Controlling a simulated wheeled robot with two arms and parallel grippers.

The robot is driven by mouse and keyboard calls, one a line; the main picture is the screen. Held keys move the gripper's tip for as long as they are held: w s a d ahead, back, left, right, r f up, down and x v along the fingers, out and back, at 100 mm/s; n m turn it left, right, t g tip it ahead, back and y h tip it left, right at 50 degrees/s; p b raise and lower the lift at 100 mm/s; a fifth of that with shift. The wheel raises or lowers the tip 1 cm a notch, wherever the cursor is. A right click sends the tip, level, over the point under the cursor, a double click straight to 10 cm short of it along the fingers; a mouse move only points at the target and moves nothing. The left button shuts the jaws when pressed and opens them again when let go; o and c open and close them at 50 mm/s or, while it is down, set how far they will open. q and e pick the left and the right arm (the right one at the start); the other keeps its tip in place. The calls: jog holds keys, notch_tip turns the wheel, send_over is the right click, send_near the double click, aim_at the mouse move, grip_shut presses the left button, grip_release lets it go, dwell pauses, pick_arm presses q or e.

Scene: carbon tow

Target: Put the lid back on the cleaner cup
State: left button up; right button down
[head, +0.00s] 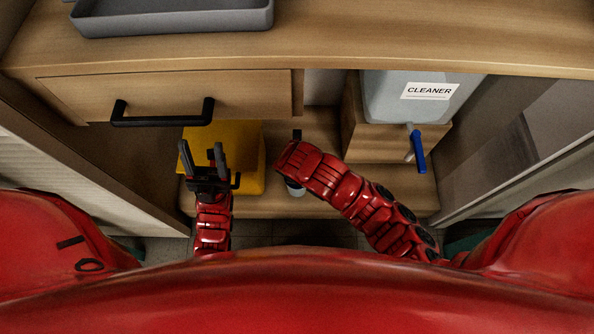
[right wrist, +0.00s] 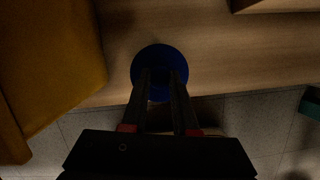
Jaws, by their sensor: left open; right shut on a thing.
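A round blue lid (right wrist: 159,55) shows in the right wrist view, over the wooden shelf near its front edge. My right gripper (right wrist: 160,78) is shut on it, fingers pointing down at its middle. A small pale cup (head: 295,188) shows partly below that arm, with a dark upper edge. I cannot tell whether the lid rests on the cup or is above it. My left gripper (head: 203,158) is open and empty, in front of a yellow box.
The yellow box (head: 250,150) stands on the shelf (head: 330,207), left of the cup. A tank labelled CLEANER (head: 390,98) with a blue-handled tap (head: 417,150) sits on a wooden block (head: 365,143) at right. A drawer with a black handle (head: 160,122) and a grey tray (head: 170,22) are above.

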jog(key=c, duration=0.6)
grip_release()
jog(key=shift+o, duration=0.3)
jog(key=o, duration=0.4)
jog(key=shift+r, duration=0.1)
jog(key=shift+r+p, duration=2.35)
jog(key=shift+r, duration=0.65)
jog(key=shift+a+r+p, duration=0.1)
jog(key=shift+r+p, duration=0.3)
jog(key=shift+r, duration=0.05)
